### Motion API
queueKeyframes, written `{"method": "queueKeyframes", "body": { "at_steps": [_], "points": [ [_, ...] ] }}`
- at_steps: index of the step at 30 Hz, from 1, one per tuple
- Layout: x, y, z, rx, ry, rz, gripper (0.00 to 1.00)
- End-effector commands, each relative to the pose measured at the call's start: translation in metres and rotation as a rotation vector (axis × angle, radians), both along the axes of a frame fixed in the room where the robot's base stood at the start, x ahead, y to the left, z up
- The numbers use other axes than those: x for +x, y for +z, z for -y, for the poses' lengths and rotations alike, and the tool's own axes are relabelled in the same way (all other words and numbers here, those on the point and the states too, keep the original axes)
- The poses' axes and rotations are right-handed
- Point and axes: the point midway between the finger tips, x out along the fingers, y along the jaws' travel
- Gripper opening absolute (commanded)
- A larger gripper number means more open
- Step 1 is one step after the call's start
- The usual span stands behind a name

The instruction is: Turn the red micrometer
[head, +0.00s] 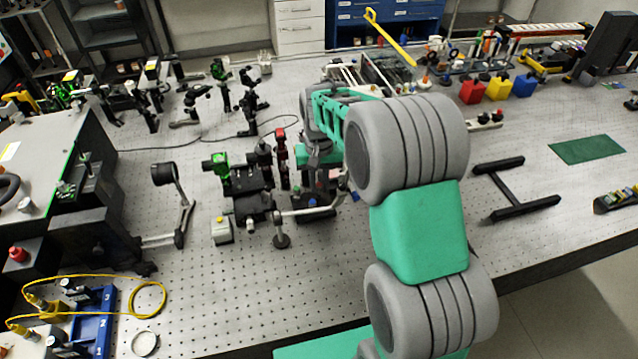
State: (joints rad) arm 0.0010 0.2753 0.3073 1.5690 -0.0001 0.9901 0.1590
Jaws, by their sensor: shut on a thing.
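A small red part, which looks like the red micrometer (333,174), shows on a dark optical stage (314,206) in the middle of the bench. My gripper (322,172) reaches down at this stage from above and is shut at the red part. The fingertips are small and partly hidden by my own arm, so the exact contact is hard to see. A taller red-topped mount (281,146) stands just left of the gripper.
A green-topped mount (216,165) and a black round holder (164,174) stand to the left. The bench's front middle is clear.

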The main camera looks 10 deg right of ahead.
Motion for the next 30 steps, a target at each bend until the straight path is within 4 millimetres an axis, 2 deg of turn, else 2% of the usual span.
{"method": "queueKeyframes", "body": {
  "at_steps": [19, 30],
  "points": [
    [0.0003, 0.0002, 0.0000, 0.000, 0.035, 0.001, 0.00],
    [0.0006, -0.0004, 0.0000, 0.000, 0.266, 0.002, 0.00]
  ]
}}
